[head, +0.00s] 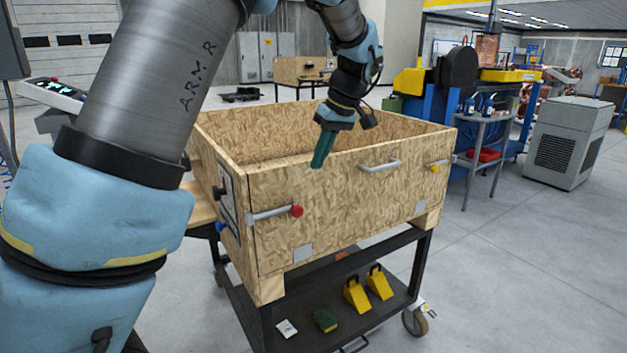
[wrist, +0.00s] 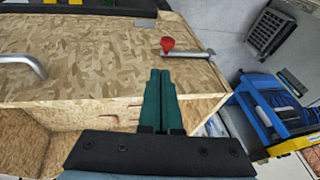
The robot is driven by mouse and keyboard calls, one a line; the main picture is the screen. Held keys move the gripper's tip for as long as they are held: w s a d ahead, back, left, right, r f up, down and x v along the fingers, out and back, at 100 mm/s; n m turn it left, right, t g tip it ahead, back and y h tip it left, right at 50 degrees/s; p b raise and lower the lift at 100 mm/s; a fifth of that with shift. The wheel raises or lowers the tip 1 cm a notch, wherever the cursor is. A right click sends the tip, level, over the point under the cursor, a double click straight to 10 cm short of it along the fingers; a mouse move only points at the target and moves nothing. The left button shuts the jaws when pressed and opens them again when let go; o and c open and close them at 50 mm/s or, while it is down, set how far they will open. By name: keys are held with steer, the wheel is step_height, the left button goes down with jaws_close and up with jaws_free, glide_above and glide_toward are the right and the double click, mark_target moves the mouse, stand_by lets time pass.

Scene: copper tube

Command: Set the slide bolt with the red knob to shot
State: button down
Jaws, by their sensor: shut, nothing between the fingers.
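The slide bolt with the red knob (head: 297,210) is on the left part of the wooden crate's front panel (head: 345,205). Its grey rod (head: 268,214) runs from the knob left toward the crate's corner. In the wrist view the red knob (wrist: 167,44) and the rod (wrist: 195,54) lie just beyond my fingertips. My gripper (head: 318,164) has teal fingers, shut and empty, pointing down by the panel's top edge, above and right of the knob. It also shows in the wrist view (wrist: 160,74), apart from the knob. Whether the rod sits in its keeper is too small to tell.
A metal handle (head: 380,165) is mid-panel, and a yellow-knobbed bolt (head: 437,166) is at the right. A blue knob (head: 220,227) is on the left side. The crate stands on a dark wheeled cart (head: 395,262) with yellow chocks (head: 357,295) below. Floor in front is clear.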

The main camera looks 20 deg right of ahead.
mark_target(245, 185)
steer(key=v, duration=0.3)
steer(key=shift+r, duration=0.15)
stand_by(0.3)
steer(key=shift+m+g+h, duration=0.8)
steer(key=shift+m+g, duration=0.1)
steer(key=a+f, duration=0.2)
steer(key=a, duration=0.4)
steer(key=a+f, duration=0.2)
steer(key=a, duration=0.3)
steer(key=a+f, duration=0.3)
steer(key=a, duration=0.3)
steer(key=shift+w+a, duration=0.2)
steer(key=shift+a, duration=0.15)
steer(key=s+a+f+m, duration=0.1)
steer(key=s+a+f, duration=0.2)
steer(key=s+a, duration=0.2)
steer(key=s+a+f+m+h, duration=0.1)
steer(key=s+a+f, duration=0.2)
steer(key=a, duration=0.7)
steer(key=s, duration=0.2)
steer(key=shift+s+f+h, duration=0.3)
steer(key=shift+s, duration=0.05)
steer(key=shift+a, duration=0.1)
